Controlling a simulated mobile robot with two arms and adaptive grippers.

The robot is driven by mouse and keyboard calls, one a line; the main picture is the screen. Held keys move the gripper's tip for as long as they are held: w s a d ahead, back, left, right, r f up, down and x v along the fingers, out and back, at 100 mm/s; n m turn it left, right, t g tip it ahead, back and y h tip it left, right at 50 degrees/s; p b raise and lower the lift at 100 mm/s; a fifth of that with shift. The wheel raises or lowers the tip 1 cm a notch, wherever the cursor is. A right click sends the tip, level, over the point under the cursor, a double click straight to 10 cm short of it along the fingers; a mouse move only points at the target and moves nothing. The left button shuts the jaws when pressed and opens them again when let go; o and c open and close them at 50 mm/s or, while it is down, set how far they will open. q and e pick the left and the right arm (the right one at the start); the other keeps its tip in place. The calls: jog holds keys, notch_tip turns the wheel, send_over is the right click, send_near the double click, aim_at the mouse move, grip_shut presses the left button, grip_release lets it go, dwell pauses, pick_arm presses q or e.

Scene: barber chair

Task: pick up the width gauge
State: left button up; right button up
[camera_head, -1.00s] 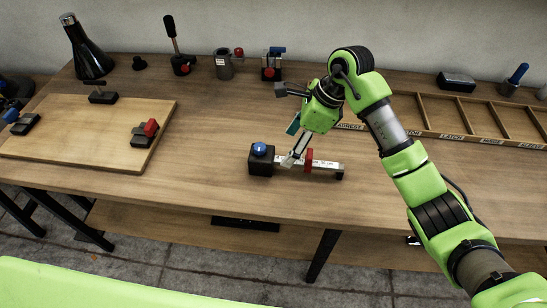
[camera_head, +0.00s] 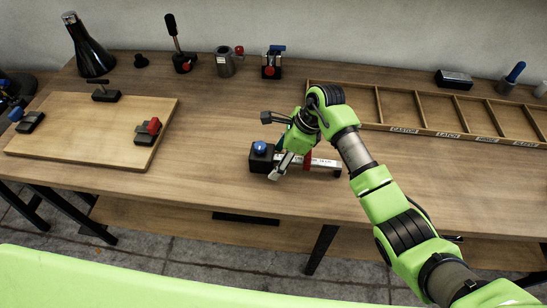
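The width gauge appears to be the pale, marked bar (camera_head: 324,162) with a red slider and a dark right end, lying near the table's front middle. A black block (camera_head: 260,163) with a blue knob is at its left end; I cannot tell whether they are joined. My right gripper (camera_head: 280,166) points down at the bar's left part, just right of the block, and hides some of both. Its fingers overlap in this view, so their opening and any contact with the bar are unclear. My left gripper is not in view.
A wooden board (camera_head: 75,145) with small clamps lies at the left. A divided wooden tray (camera_head: 395,125) with labels is at the back right. A black bottle (camera_head: 87,48) and several upright tools stand along the wall. The table between board and gauge is clear.

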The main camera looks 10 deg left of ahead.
jog(key=shift+r, duration=0.1)
jog(key=c, duration=1.4)
jog(key=shift+w, duration=0.1)
jog(key=shift+r+b, duration=0.5)
jog(key=shift+r, duration=0.1)
jog(key=shift+w+r+b, duration=0.1)
jog(key=shift+r+b, duration=0.45)
jog(key=shift+r, duration=0.15)
jog(key=s+r+b, duration=0.1)
jog(key=s+r, duration=0.2)
jog(key=s, duration=0.1)
jog(key=s+r+b, duration=0.1)
jog(key=s+r, duration=0.3)
jog(key=s, duration=0.1)
jog(key=s+d+r+b, duration=0.1)
jog(key=s+r+b, duration=0.1)
jog(key=s, duration=0.3)
jog(key=shift+s+d+r, duration=0.1)
jog(key=shift+s+r, duration=0.05)
jog(key=shift+r, duration=0.55)
jog(key=shift+f, duration=0.1)
